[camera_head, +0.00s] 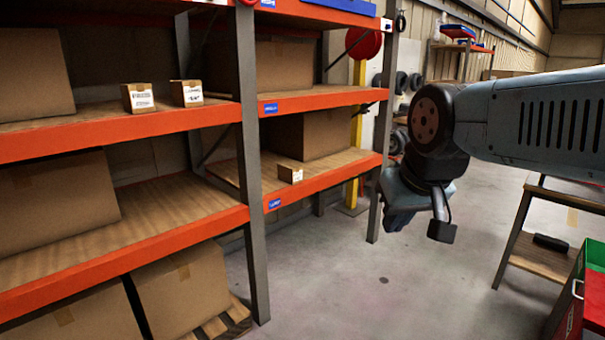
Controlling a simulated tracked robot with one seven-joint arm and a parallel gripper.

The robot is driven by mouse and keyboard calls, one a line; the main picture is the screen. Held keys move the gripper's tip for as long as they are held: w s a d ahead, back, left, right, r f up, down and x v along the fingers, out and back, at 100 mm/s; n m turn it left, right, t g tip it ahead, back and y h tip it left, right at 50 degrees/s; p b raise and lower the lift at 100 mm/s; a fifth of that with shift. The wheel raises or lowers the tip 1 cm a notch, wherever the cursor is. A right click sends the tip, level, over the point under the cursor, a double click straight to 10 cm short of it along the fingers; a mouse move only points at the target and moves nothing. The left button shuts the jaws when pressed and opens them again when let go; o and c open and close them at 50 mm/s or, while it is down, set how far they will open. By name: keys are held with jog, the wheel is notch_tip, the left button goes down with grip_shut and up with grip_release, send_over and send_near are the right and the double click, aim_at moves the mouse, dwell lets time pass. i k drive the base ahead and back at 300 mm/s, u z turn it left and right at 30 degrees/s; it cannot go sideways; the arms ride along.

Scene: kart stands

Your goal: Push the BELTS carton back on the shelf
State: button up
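Three small brown cartons with white labels are in view. One carton (290,172) sits alone at the front edge of the lower right shelf (330,168). Two others, a left one (138,98) and a right one (187,93), stand side by side near the front edge of the upper left shelf (85,112). The label print is too small to read surely, so I cannot tell which is BELTS. My gripper (400,205) hangs in the air right of the rack, apart from every carton. Its fingers do not show clearly.
Large cartons stand further back on the shelves, including one on the lower right shelf (326,133). A grey upright (248,150) separates the bays. The grey floor (350,290) before the rack is clear. A small table (545,258) and a red-green crate (572,312) stand at right.

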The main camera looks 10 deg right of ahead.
aim_at(289, 173)
jog(key=i, duration=2.05)
jog(key=u, duration=0.5)
